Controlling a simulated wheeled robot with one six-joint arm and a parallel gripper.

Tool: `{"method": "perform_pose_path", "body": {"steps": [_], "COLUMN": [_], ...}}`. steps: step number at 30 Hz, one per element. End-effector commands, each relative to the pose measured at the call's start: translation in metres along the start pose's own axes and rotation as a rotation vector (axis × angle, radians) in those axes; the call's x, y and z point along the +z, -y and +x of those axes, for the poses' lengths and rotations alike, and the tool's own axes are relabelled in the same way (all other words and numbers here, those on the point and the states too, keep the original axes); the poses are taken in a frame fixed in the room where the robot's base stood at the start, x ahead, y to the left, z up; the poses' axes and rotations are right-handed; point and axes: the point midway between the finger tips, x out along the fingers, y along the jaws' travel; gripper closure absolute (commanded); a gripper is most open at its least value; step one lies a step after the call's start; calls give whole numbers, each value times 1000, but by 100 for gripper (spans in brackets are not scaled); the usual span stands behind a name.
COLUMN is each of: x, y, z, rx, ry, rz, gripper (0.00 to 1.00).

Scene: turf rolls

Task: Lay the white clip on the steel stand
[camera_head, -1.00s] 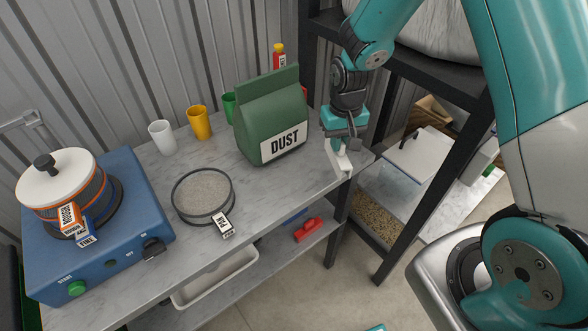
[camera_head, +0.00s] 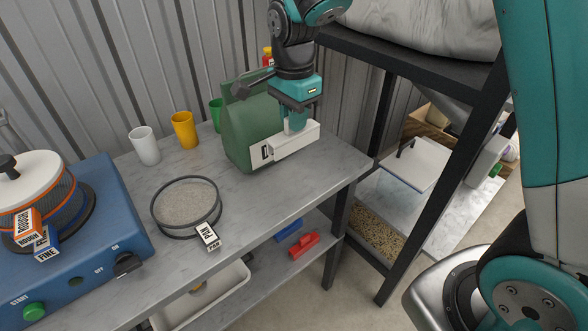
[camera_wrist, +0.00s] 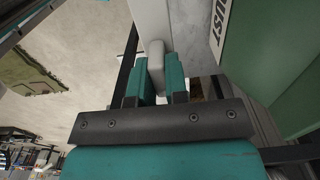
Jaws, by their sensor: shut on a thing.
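My gripper (camera_head: 294,124) is shut on the white clip (camera_head: 297,141), a long pale block held level. The clip appears just above the grey worktop and covers part of the bag's label. In the wrist view the clip (camera_wrist: 156,60) sits between the two teal fingers (camera_wrist: 158,82). I cannot tell for sure which thing is the steel stand. A dark metal frame (camera_head: 444,160) stands to the right of the worktop, with a low grey surface (camera_head: 440,210) inside it.
The green dust bag (camera_head: 248,125) stands close behind and left of the clip. The worktop (camera_head: 300,185) in front of the clip is clear.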

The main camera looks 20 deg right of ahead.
Motion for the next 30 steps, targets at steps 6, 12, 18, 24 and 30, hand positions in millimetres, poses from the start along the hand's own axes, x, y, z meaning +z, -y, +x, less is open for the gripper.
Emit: {"method": "perform_pose_path", "body": {"steps": [6, 12, 18, 24, 30], "x": [0, 0, 0, 0, 0], "y": [-1, 0, -1, 0, 0], "z": [60, 87, 104, 128, 128], "rx": [6, 1, 3, 0, -2], "ry": [1, 0, 0, 0, 0], "rz": [-1, -1, -1, -1, -1], "gripper": [100, 100, 100, 100, 100]}}
